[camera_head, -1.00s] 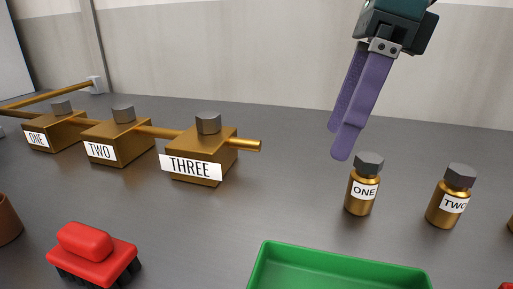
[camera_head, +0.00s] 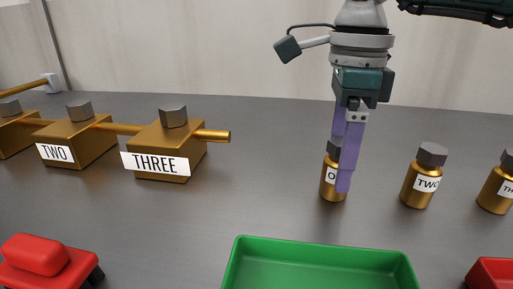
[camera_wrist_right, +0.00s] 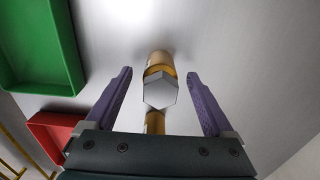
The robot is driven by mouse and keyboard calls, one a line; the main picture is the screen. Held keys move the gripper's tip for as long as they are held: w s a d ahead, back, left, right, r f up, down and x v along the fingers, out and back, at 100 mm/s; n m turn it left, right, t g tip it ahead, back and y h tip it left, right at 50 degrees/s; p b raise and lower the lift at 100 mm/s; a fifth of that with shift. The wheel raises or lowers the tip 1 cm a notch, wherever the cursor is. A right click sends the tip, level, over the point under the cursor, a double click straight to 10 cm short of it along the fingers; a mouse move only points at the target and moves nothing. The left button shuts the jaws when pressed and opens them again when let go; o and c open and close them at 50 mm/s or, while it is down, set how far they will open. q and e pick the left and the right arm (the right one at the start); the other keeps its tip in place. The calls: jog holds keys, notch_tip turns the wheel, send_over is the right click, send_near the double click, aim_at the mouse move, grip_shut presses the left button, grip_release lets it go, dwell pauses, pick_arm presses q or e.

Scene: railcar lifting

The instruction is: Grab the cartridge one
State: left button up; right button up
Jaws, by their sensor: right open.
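Cartridge one (camera_head: 328,188) is a small brass cylinder with a grey hex cap and a white label, standing upright on the grey table. My right gripper (camera_head: 341,165) points down at it, its purple fingers partly covering the cap and label. In the right wrist view the cartridge's hex cap (camera_wrist_right: 160,92) shows between the two spread fingers of the right gripper (camera_wrist_right: 160,85), with a gap on each side. The right gripper is open and holds nothing. My left gripper is not in view.
Cartridge two (camera_head: 419,180) and cartridge three (camera_head: 497,185) stand to the right. A green tray (camera_head: 320,246) lies in front, with a red tray (camera_head: 492,272) at the lower right. Brass blocks (camera_head: 165,150) on a rod and a red brush (camera_head: 45,262) are at left.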

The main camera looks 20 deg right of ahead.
grip_shut()
dwell(0.8)
